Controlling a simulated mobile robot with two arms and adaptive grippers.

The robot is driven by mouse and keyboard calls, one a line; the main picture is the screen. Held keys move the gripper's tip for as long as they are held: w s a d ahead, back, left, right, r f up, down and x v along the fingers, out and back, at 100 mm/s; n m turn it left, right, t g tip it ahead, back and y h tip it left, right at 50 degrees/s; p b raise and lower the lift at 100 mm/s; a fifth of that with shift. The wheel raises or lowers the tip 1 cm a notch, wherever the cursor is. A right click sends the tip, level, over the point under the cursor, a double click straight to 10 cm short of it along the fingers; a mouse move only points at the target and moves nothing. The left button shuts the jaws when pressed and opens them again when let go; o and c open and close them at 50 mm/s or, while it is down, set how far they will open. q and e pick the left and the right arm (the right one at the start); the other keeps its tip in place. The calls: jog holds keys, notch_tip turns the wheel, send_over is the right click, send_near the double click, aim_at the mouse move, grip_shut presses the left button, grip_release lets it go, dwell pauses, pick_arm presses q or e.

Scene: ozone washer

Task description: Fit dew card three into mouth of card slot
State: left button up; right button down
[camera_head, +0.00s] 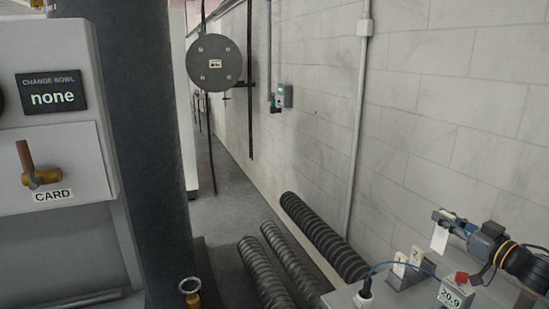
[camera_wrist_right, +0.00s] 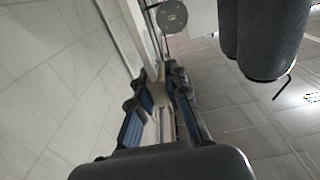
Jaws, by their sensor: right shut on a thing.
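My right gripper (camera_head: 442,222) is at the right of the head view, shut on a small white card (camera_head: 439,239) that hangs from its fingertips. No number can be read on this card. In the right wrist view, the fingers (camera_wrist_right: 160,88) close on a pale card (camera_wrist_right: 157,100) between them. On the left, a grey machine panel has a brass fitting with a brown handle (camera_head: 41,178) above a label reading CARD (camera_head: 52,195). I cannot make out the slot's mouth. The held card is far from this panel. My left gripper is not in view.
A holder with cards marked 1 (camera_head: 400,262) and 2 (camera_head: 416,256) stands below my right gripper, near a red-topped box reading 20.0 (camera_head: 451,296) and a blue cable. Ribbed hoses (camera_head: 322,238) lie along the block wall. A dark column (camera_head: 150,130) stands beside the panel.

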aim_at(438, 240)
jog(key=shift+w+f, duration=0.1)
jog(key=shift+f, duration=0.6)
jog(key=shift+s+a, duration=0.15)
jog(key=shift+s, duration=0.1)
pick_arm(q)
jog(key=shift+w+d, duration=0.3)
pick_arm(e)
jog(key=s+a+f+m+h, duration=0.1)
jog(key=s+a+f+h, duration=0.1)
jog(key=s+a+f, duration=0.2)
jog(key=s+a+f+m+t+h, duration=0.1)
jog(key=s+a+f, duration=0.3)
jog(key=s+a, duration=0.7)
jog(key=s+a+f+m+h, duration=0.2)
jog(key=s+a, duration=0.6)
jog(key=s, duration=0.6)
notch_tip(438, 240, down, 3)
jog(key=shift+s+r+h, duration=0.1)
jog(key=shift+s+h, duration=0.15)
jog(key=shift+h, duration=0.65)
jog(key=shift+w+d, duration=0.1)
pick_arm(q)
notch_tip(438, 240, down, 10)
jog(key=b, duration=1)
pick_arm(e)
notch_tip(438, 240, down, 10)
